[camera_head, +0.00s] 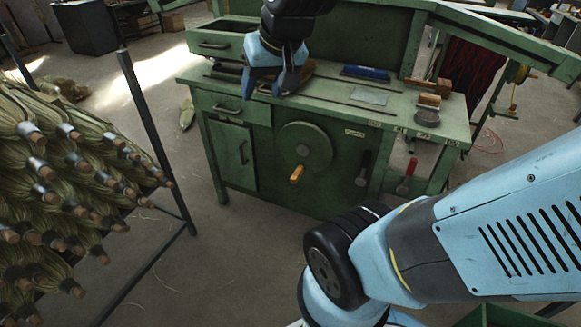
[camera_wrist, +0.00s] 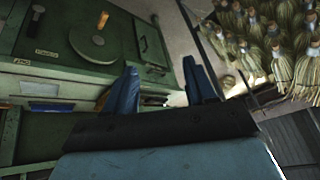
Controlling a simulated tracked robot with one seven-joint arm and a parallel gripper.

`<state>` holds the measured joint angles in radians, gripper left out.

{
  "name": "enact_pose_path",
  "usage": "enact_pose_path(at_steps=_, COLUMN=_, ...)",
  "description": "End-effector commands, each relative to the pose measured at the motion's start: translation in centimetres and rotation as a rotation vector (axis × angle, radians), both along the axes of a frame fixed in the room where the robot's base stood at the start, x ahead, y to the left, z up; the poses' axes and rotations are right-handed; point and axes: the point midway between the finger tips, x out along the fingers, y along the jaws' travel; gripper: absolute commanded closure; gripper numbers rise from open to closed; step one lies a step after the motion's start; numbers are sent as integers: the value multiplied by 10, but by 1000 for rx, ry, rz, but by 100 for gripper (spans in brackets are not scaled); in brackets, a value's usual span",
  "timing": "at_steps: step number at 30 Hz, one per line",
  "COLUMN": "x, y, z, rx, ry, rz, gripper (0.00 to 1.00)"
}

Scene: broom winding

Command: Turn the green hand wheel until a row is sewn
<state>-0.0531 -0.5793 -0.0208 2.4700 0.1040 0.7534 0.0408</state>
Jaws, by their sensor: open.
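The green hand wheel (camera_head: 315,136) is a round disc on the front of the green workbench. Its wooden handle (camera_head: 297,174) sticks out near the bottom of the disc. The wheel (camera_wrist: 84,42) and the handle (camera_wrist: 103,20) also show at the upper left of the wrist view. My gripper (camera_head: 267,89) hangs over the left part of the bench top, above and to the left of the wheel and apart from it. In the wrist view, the two blue fingers (camera_wrist: 160,68) are spread, with nothing between them.
The bench top (camera_head: 440,101) carries a blue block (camera_head: 366,73), wooden blocks (camera_head: 429,100) and a round tin (camera_head: 427,118). A dark lever (camera_head: 362,176) and a red-handled lever (camera_head: 407,178) stand right of the wheel. A rack of brooms (camera_head: 60,190) fills the left. The floor before the bench is mostly clear.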

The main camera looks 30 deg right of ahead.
Motion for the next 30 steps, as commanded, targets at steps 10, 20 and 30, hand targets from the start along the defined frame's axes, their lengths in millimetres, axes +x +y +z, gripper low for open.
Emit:
enact_pose_path(at_steps=10, x=100, y=26, z=-48, rx=159, ry=16, rz=-120, gripper=45)
enact_pose_path(at_steps=20, x=180, y=42, z=-118, rx=232, ry=24, rz=-291, gripper=45)
enact_pose_path(at_steps=30, x=241, y=46, z=-213, rx=216, ry=7, rz=-489, gripper=45)
